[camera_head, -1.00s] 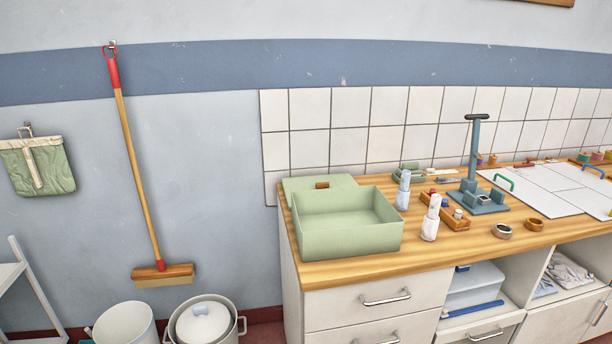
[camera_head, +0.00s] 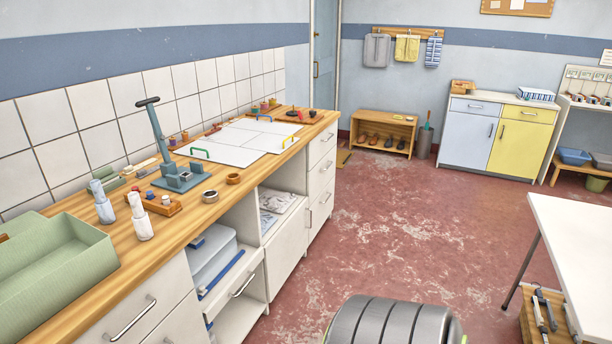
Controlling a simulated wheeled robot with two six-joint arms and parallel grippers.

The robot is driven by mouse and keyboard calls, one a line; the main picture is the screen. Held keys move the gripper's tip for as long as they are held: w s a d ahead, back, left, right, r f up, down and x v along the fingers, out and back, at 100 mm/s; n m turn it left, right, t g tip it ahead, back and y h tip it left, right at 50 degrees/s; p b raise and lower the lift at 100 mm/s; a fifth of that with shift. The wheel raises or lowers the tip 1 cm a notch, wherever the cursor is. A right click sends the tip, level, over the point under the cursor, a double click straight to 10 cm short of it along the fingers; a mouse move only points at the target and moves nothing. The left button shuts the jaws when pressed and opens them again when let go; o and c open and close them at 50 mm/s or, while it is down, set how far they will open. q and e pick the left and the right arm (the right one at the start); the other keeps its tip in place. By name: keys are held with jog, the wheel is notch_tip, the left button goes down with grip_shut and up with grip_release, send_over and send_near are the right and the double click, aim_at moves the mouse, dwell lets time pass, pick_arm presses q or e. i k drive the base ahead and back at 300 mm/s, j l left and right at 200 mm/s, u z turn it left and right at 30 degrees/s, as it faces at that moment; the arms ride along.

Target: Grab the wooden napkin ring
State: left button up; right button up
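A small brown wooden ring (camera_head: 233,179), which looks like the napkin ring, lies on the wooden counter (camera_head: 190,218) near its front edge. A grey metallic ring (camera_head: 210,196) lies just left of it. Behind them stands a blue-grey press (camera_head: 178,176) with a tall lever. Neither of my grippers shows in the head view.
A grey ribbed roller (camera_head: 390,322) is at the bottom, with a white table (camera_head: 580,235) at right. Open red floor (camera_head: 420,215) lies between.

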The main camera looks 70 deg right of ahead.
aim_at(233, 179)
jog(key=z, duration=1.65)
jog(key=i+l+u, duration=0.1)
jog(key=u, duration=0.2)
jog(key=i+l+u, duration=0.1)
jog(key=u, duration=0.15)
jog(key=i+l+u, duration=0.1)
jog(key=l, duration=0.25)
jog(key=i+l+u, duration=0.15)
jog(key=l, duration=0.25)
jog(key=i+l+u, duration=0.1)
jog(key=i+l, duration=0.15)
jog(key=l, duration=0.15)
jog(key=i+l+u, duration=0.1)
jog(key=l, duration=0.35)
jog(key=i+l+u, duration=0.15)
jog(key=l, duration=0.25)
